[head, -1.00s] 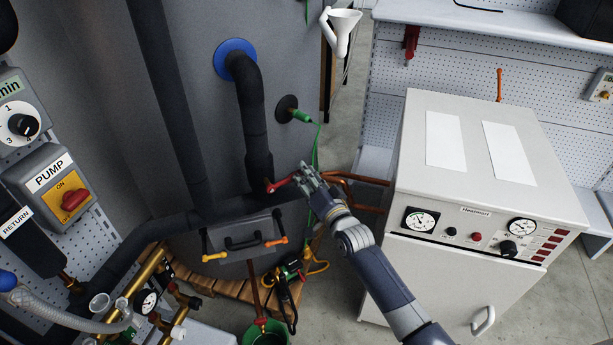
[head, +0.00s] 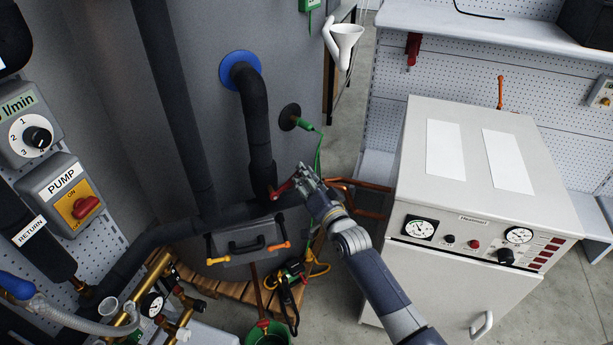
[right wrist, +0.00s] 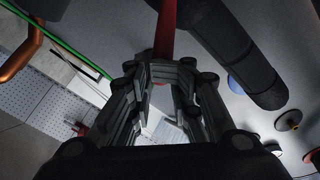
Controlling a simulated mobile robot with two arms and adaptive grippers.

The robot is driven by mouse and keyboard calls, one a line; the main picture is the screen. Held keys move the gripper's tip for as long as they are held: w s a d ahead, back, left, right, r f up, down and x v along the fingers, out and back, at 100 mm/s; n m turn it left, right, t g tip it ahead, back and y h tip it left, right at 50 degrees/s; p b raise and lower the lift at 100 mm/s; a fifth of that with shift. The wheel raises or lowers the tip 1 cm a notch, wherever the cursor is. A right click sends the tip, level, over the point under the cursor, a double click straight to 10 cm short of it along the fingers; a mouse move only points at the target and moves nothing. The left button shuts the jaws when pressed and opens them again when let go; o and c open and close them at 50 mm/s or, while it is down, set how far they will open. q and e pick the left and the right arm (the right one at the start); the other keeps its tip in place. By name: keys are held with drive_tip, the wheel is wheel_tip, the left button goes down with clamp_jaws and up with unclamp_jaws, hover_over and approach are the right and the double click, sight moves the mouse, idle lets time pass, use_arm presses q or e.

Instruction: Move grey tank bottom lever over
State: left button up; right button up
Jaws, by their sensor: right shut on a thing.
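The grey tank (head: 290,75) fills the back of the head view, with black insulated pipes on it. A red lever (head: 283,187) sits at the lower end of the bent black pipe, near the tank bottom. My right gripper (head: 303,180) is at the lever's right end and shut on it. In the right wrist view the red lever (right wrist: 166,35) runs up from between the fingers of the right gripper (right wrist: 160,75). The lever's pivot is hidden in the wrist view. My left gripper is out of view.
A white heater cabinet (head: 470,145) stands to the right of my right arm. Copper pipes (head: 365,184) run between tank and cabinet. A pump switch (head: 68,203) is at left.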

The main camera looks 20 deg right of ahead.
drive_tip(key=shift+a, duration=0.15)
drive_tip(key=shift+s+a+r+p, duration=0.15)
drive_tip(key=shift+a+r+p, duration=0.6)
drive_tip(key=shift+p, duration=0.3)
drive_tip(key=shift+a+r, duration=0.2)
drive_tip(key=shift+a+r+p, duration=0.1)
drive_tip(key=shift+p, duration=0.2)
drive_tip(key=shift+o, duration=0.4)
drive_tip(key=shift+s+a+r+p, duration=0.15)
drive_tip(key=shift+a+r+p, duration=0.3)
drive_tip(key=shift+a+p, duration=0.2)
drive_tip(key=shift+s+a+r, duration=0.15)
drive_tip(key=shift+a, duration=0.4)
